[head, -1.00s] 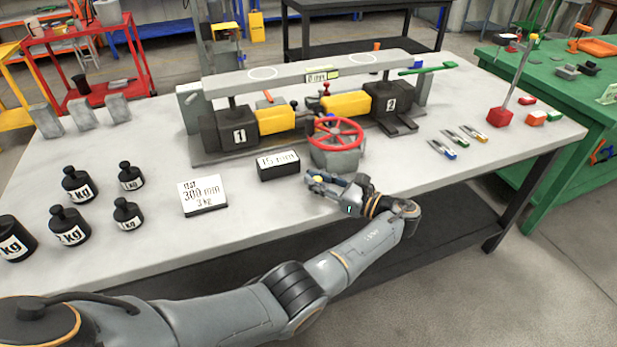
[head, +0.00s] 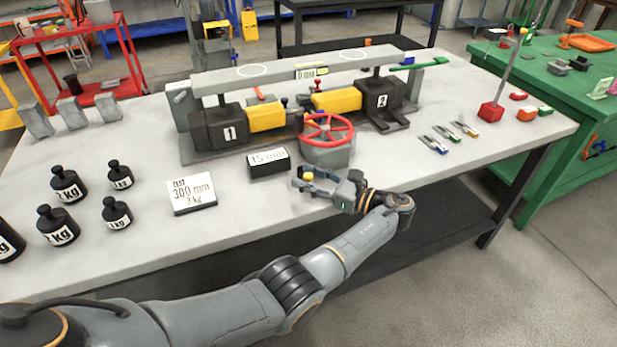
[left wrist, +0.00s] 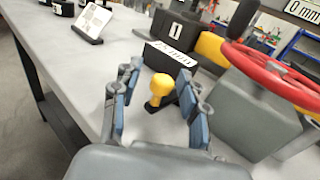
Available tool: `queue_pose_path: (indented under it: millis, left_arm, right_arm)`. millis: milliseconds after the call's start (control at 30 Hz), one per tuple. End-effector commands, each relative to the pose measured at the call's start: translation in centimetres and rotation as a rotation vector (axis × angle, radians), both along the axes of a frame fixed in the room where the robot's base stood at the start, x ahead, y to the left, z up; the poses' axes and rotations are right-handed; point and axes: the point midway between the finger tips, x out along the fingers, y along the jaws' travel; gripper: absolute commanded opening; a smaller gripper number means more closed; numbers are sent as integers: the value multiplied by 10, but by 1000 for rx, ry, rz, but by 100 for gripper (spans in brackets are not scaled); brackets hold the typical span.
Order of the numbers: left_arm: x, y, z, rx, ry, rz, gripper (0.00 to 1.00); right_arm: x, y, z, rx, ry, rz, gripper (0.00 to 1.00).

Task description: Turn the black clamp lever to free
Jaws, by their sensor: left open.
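A yellow knob (head: 308,176) on a short black lever (left wrist: 154,104) stands in front of the grey housing (head: 327,153) with the red handwheel (head: 344,130). This is the likeliest clamp lever. My left gripper (head: 312,184) is open at the table's front edge. In the left wrist view the knob (left wrist: 161,87) shows between its blue-grey finger pads, with a gap on each side. The lever's lower end and pivot are hidden by the gripper. My right gripper is not in view.
Several black weights (head: 67,184) stand farther left. Behind is the jack rig with yellow blocks (head: 337,101). The table right of the housing is fairly clear.

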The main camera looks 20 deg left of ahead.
Motion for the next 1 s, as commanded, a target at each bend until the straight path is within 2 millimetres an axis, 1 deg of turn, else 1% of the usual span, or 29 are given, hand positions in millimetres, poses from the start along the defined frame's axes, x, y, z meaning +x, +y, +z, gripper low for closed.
queue_pose_path:
  millis: [33,100,167,267,367,400,600,700,833,1000]
  left_arm:
    - [0,0,1,1,-1,0,43]
    - [1,1,2,2,-2,0,43]
    - [1,1,5,2,-4,0,43]
    - [1,1,15,1,-6,0,43]
    - [0,0,29,0,-7,0,43]
    - [1,0,38,0,-9,0,43]
    - [0,0,75,0,-6,-1,43]
    - [0,-1,88,1,-3,0,43]
    - [0,-1,98,0,-1,0,43]
    - [0,-1,100,0,0,-1,43]
  right_arm:
    - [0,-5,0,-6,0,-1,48]
    - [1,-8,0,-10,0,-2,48]
    - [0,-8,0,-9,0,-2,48]
    - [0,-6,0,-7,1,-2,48]
    - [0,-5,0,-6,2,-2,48]
    - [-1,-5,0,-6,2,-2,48]
    - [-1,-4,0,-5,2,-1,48]
    - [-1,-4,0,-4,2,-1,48]
    - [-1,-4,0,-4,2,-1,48]
    - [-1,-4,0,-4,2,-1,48]
